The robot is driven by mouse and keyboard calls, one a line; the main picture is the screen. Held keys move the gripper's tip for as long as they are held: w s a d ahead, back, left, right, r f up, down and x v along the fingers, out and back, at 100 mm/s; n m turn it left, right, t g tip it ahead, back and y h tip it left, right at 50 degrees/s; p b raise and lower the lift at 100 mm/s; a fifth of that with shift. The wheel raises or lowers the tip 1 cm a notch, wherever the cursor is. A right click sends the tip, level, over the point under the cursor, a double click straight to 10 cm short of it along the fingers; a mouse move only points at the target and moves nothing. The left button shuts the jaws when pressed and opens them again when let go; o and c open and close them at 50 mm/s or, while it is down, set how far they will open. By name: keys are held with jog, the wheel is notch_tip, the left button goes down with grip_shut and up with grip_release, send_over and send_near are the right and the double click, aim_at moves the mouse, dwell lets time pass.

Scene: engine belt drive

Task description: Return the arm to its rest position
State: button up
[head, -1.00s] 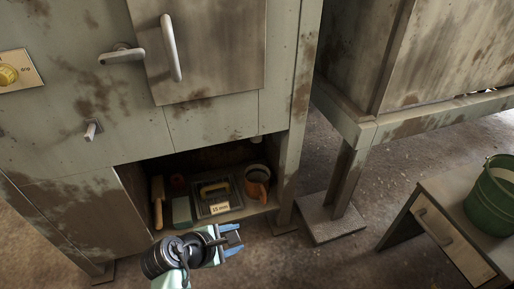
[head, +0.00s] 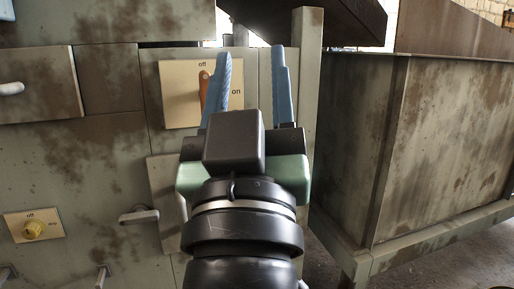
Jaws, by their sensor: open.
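My gripper (head: 250,90) is in the middle of the head view, raised in front of the grey-green cabinet, with its two blue fingers pointing up. The fingers are apart and nothing shows between them. Behind them is a cream switch plate (head: 180,103) marked off and on, with an orange-brown lever (head: 204,91) partly hidden by the left finger. I cannot tell whether the finger touches the lever.
A smaller cream plate with a yellow knob (head: 34,229) is at the lower left. Handles (head: 139,215) stick out from the cabinet front (head: 110,185). A large stained metal housing (head: 440,150) stands at the right, with a gap between it and the cabinet.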

jog(key=s+r+m+t, duration=0.1)
jog(key=s+r+t, duration=0.1)
jog(key=s+r, duration=0.4)
notch_tip(320, 180, up, 38)
jog(key=p, duration=3.8)
jog(key=shift+d, duration=0.25)
jog(key=shift+w, duration=0.1)
